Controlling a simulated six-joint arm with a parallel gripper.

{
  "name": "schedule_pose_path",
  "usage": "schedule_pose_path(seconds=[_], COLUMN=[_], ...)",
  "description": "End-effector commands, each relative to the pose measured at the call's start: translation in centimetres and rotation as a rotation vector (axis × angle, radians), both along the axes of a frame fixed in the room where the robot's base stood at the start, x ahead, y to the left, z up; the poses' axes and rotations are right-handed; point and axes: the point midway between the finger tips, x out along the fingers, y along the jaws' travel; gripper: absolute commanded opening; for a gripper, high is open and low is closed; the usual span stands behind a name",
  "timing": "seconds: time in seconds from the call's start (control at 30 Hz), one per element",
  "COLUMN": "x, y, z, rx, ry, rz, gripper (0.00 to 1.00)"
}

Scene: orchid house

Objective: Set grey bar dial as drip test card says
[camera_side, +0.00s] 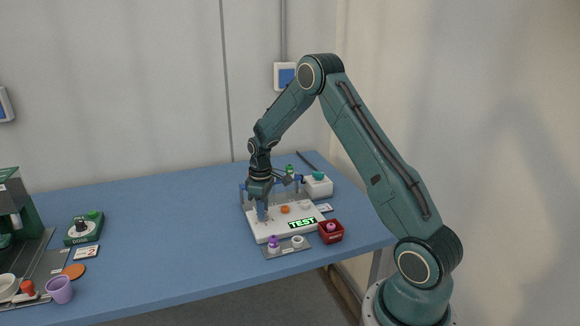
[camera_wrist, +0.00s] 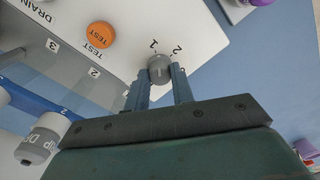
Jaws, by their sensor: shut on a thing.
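The grey bar dial (camera_wrist: 159,68) sits on the white panel (camera_wrist: 204,35), between my fingertips in the wrist view. The printed marks 1 and 2 lie just beyond it; which one it points to I cannot tell clearly. My gripper (camera_wrist: 160,80) is shut on the dial, a finger on either side. In the side view my gripper (camera_side: 262,214) reaches down to the left part of the white panel (camera_side: 262,231) and hides the dial. A green TEST display (camera_side: 302,222) is lit there.
An orange TEST button (camera_wrist: 99,35) is close to the dial. A grey-capped bottle (camera_wrist: 40,146) stands near my gripper. A purple-topped bottle (camera_side: 273,244) and a red box (camera_side: 330,232) stand in front. Another dial unit (camera_side: 82,229) and a card (camera_side: 87,251) are at left. Mid-table is clear.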

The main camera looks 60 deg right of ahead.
Motion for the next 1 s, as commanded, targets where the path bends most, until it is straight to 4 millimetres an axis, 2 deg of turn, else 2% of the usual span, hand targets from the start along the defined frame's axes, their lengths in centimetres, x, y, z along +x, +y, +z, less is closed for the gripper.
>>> schedule_pose_path(seconds=[0.33,0.83,0.87,0.97,1.0], x=[0.07,0.09,0.09,0.08,0.06], y=[-0.04,-0.03,-0.03,-0.02,-0.02], z=[0.11,0.11,0.11,0.09,0.08], rx=[-0.001,-0.001,-0.001,-0.001,-0.001], ry=[-0.002,-0.003,-0.003,-0.002,-0.002], rz=[0.172,0.199,0.199,0.198,0.198], gripper=[0.01,0.01,0.26,0.45,0.46])
